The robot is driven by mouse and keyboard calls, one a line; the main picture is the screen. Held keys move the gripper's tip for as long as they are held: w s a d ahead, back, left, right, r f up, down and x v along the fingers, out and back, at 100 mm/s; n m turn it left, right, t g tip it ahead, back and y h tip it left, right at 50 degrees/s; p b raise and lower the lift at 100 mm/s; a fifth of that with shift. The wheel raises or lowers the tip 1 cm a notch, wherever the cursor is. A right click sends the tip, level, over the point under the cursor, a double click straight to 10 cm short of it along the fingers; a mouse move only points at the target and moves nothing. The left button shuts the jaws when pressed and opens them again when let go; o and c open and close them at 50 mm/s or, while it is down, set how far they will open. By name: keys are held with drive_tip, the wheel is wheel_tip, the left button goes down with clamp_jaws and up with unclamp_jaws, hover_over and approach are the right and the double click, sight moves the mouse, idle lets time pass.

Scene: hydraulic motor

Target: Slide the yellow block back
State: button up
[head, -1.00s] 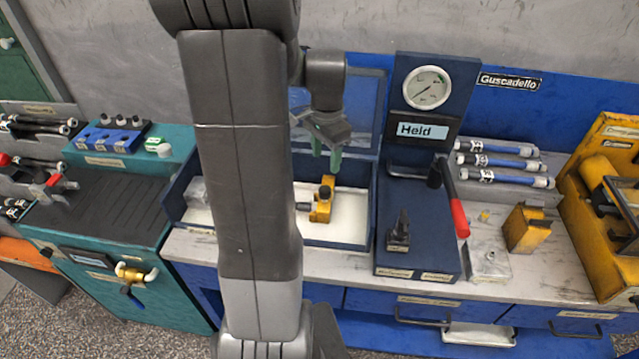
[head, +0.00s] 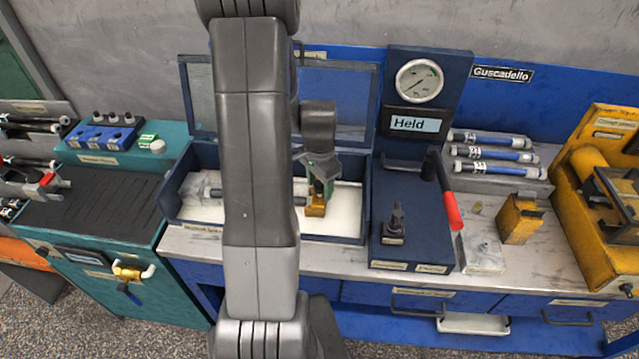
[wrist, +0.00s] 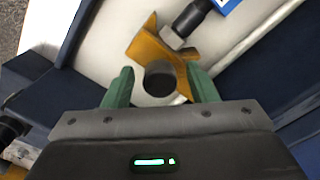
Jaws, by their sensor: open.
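A small yellow block (head: 316,209) with a dark round top sits in the open blue case, at the end of a dark rod. It also shows in the wrist view (wrist: 146,47), where a hex fitting on the rod meets it. My gripper (head: 322,188) is open and low over this block. In the wrist view its green fingers (wrist: 160,87) stand on either side of the block's dark round part; contact is unclear. Another, larger yellow block (head: 519,219) stands on the bench at the right, away from my gripper. My arm hides part of the case and rod.
The case (head: 345,239) has raised walls around a white floor, with a clear lid (head: 340,100) standing open behind. To its right are a blue gauge stand (head: 405,256), a red-handled lever (head: 452,212) and several blue-and-white cylinders (head: 495,153).

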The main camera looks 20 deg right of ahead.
drive_tip(key=shift+c, duration=0.2)
clamp_jaws()
drive_tip(key=shift+s+d+b, duration=0.1)
drive_tip(key=shift+s+d, duration=0.25)
drive_tip(key=shift+d, duration=0.35)
drive_tip(key=shift+s+d+b, duration=0.1)
drive_tip(key=shift+s+d, duration=0.2)
drive_tip(key=shift+d, duration=0.4)
drive_tip(key=shift+s+d+b, duration=0.1)
drive_tip(key=shift+s+d, duration=0.25)
drive_tip(key=shift+d, duration=0.35)
drive_tip(key=shift+o, duration=0.2)
unclamp_jaws()
wheel_tip(320, 180, up, 14)
drive_tip(key=shift+b, duration=0.4)
